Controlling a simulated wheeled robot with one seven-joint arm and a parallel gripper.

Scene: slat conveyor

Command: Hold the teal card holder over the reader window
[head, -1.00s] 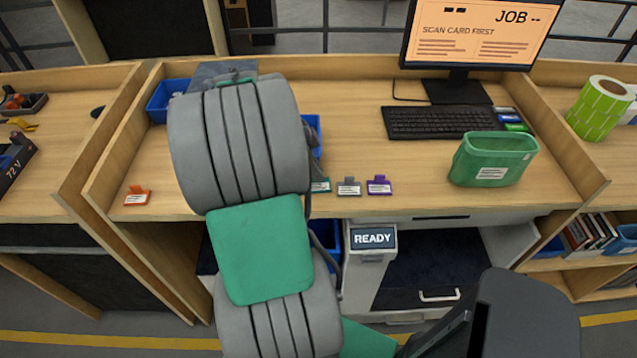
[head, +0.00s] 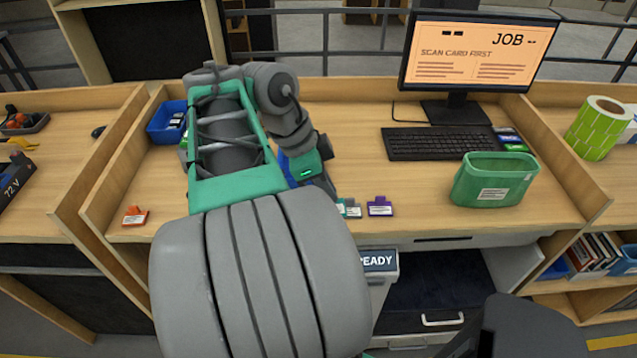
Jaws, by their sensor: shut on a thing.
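My gripper (head: 327,187) is low over the desk's front part, mostly hidden by my own arm; its jaws are shut on the teal card holder (head: 341,207). Only a small teal and white piece of the holder shows, just left of the grey card holder (head: 354,210); I cannot tell whether it is clear of the desk. A grey-white unit with a dark READY display (head: 379,261) stands below the desk's front edge, lower right of my gripper. My arm covers its left part, and I cannot make out a separate reader window.
A purple card holder (head: 380,206) lies right of the grey one; an orange one (head: 135,216) is far left. A green bin (head: 494,181), keyboard (head: 440,143) and monitor (head: 475,55) stand right. A blue bin (head: 165,125) is back left. The right front desk is clear.

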